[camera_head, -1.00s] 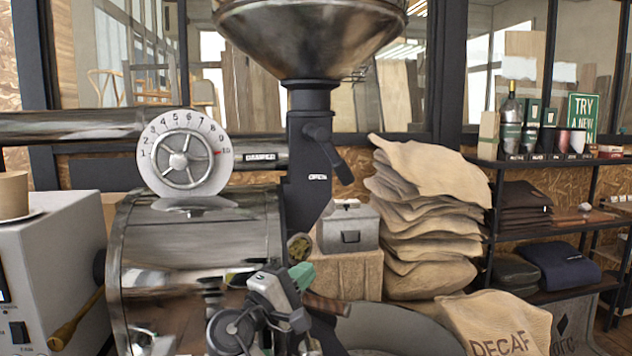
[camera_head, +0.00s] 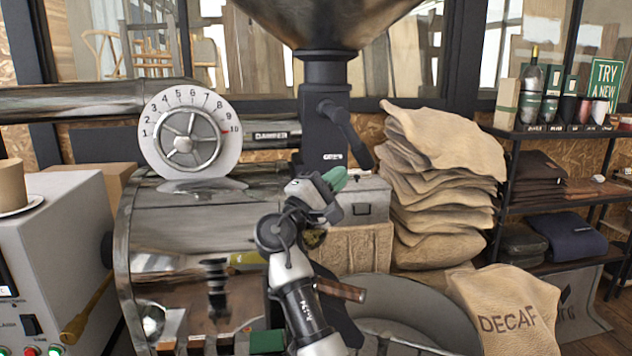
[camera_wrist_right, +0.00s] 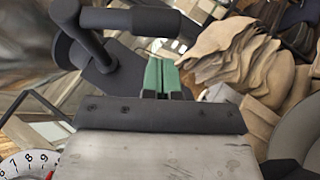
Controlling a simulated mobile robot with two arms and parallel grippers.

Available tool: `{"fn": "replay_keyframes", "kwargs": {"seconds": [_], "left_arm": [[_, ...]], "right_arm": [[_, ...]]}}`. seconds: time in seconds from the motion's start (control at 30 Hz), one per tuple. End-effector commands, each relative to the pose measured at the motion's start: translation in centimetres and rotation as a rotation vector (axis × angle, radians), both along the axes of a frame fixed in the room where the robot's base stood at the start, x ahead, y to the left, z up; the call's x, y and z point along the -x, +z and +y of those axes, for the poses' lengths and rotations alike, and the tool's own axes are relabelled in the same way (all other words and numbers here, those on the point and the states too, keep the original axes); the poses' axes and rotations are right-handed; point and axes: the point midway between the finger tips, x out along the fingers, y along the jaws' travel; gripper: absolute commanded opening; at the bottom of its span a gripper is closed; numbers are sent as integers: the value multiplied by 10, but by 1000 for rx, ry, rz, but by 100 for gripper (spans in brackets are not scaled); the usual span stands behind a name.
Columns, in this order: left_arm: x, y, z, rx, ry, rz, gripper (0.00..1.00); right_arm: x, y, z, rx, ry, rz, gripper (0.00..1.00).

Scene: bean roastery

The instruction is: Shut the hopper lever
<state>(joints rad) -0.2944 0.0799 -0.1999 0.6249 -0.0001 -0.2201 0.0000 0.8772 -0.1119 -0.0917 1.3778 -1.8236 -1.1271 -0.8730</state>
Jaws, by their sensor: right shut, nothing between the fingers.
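The hopper lever (camera_head: 347,128) is a dark handle on the black neck under the metal hopper (camera_head: 318,22). It angles down to the right in the head view. In the right wrist view the lever (camera_wrist_right: 130,19) shows at the top, with its bar lying across. My right gripper (camera_head: 335,178) is below the lever, with green fingertips pointing up and right. In the right wrist view the green fingers (camera_wrist_right: 160,75) are together and empty, just below the lever's bar. I see a gap between fingers and lever in the head view. My left gripper is out of view.
The roaster drum (camera_head: 160,225) with a numbered damper dial (camera_head: 190,137) stands left of the neck. A metal box (camera_head: 362,200), stacked burlap sacks (camera_head: 440,190) and a round cooling tray (camera_head: 405,310) are to the right. Shelves (camera_head: 515,180) stand farther right.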

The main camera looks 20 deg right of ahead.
Motion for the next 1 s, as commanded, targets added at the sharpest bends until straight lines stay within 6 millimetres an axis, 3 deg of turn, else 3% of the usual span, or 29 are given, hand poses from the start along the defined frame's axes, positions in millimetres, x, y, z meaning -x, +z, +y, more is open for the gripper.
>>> {"fn": "replay_keyframes", "kwargs": {"seconds": [0.1, 0.27, 0.73, 1.0], "left_arm": [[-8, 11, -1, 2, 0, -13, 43], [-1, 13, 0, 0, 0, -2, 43], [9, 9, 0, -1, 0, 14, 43], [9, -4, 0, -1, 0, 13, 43]], "right_arm": [[6, 9, -10, -1, -1, 1, 0], [10, 11, -16, 0, 0, 1, 0], [10, 9, -18, 14, 0, 4, 0], [13, 9, -29, 123, -3, 28, 0]]}}
